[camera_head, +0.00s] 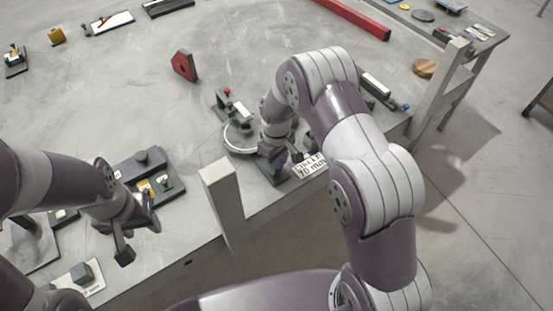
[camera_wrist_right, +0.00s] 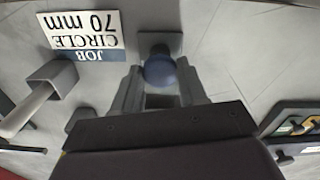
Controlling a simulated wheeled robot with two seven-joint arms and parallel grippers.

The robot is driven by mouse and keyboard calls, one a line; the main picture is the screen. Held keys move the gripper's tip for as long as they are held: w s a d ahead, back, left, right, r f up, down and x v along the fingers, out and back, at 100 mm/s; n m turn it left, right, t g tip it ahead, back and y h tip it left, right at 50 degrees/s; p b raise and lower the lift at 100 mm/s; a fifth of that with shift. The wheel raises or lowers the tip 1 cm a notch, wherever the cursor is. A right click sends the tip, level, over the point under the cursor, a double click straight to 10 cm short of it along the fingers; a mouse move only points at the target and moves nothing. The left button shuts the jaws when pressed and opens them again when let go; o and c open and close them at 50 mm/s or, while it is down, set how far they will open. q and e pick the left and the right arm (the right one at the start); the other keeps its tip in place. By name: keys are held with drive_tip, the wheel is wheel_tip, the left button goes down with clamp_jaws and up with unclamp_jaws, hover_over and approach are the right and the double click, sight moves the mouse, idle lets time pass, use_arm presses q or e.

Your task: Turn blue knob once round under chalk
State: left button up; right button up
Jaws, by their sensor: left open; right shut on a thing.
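The blue knob (camera_wrist_right: 158,70) shows in the right wrist view, in front of a small grey square plate. My right gripper (camera_wrist_right: 160,88) is shut on it, with one finger on each side. In the head view my right gripper (camera_head: 280,160) is low at the table's front edge, beside the positioner, and mostly hides the knob. The positioner has a round pale plate (camera_head: 236,143) and a red-topped post (camera_head: 227,93). I cannot clearly make out the chalk. My left gripper (camera_head: 140,226) is open and empty at the lower left.
A card reading "JOB CIRCLE 70 mm" (camera_head: 311,167) lies right of my right gripper. A grey post (camera_head: 222,200) rises at the front edge between my arms. A dark tray (camera_head: 160,183) with small parts lies by my left gripper. The table's middle is mostly clear.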

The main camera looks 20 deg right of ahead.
drive_tip(key=n, duration=0.4)
drive_tip(key=shift+n, duration=0.3)
drive_tip(key=n, duration=0.4)
drive_tip(key=shift+w+p, duration=0.1)
drive_tip(key=shift+p, duration=0.25)
drive_tip(key=shift+n, duration=0.3)
drive_tip(key=o, duration=1.1)
drive_tip(key=shift+c, duration=0.2)
wheel_tip(320, 180, up, 13)
drive_tip(key=b, duration=0.1)
drive_tip(key=shift+f, duration=0.1)
